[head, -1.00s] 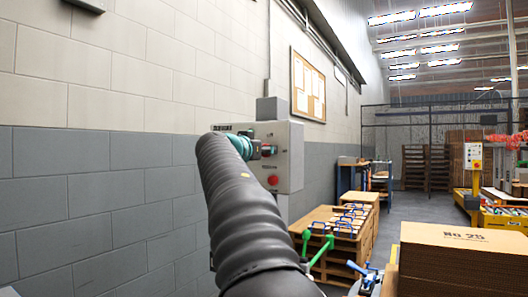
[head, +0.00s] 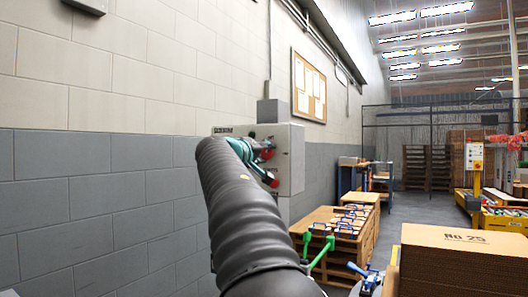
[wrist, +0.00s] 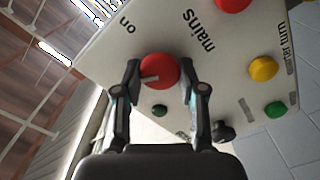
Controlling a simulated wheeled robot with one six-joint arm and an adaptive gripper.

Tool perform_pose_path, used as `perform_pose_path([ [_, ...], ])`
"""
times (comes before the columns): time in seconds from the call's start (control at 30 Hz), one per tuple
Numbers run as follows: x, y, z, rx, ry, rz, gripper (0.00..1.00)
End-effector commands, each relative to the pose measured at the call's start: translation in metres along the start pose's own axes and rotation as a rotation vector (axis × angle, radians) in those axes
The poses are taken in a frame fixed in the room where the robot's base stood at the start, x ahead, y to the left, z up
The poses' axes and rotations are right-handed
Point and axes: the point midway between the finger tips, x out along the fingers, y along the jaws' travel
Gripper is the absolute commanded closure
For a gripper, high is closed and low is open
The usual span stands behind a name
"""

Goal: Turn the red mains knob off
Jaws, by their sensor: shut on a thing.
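The red mains knob (wrist: 160,70) sits on the pale panel face in the wrist view, between the words "on" and "mains". A pale mark on it points left in that view. My gripper (wrist: 161,70) has one finger on each side of the knob and is shut on it. In the head view my teal-and-black gripper (head: 262,159) is at the front of the grey control box (head: 291,165), and the red knob (head: 268,153) shows partly behind it. A label below the knob in the wrist view is partly hidden by a finger.
The panel also has another red control (wrist: 233,4), a yellow button (wrist: 264,68), a green button (wrist: 275,109) and a black knob (wrist: 222,130). The box hangs on a block wall (head: 100,190). Cartons (head: 460,250) and a wooden crate (head: 330,228) stand to the right.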

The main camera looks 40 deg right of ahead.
Motion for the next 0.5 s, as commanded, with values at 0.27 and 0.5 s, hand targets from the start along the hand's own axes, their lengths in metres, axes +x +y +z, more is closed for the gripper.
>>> perform_pose_path([
  [0.27, 0.0003, -0.0003, -0.0001, -0.237, -0.002, -0.001, 0.94],
  [0.5, 0.0002, -0.0013, 0.0005, -0.381, -0.003, -0.001, 0.94],
])
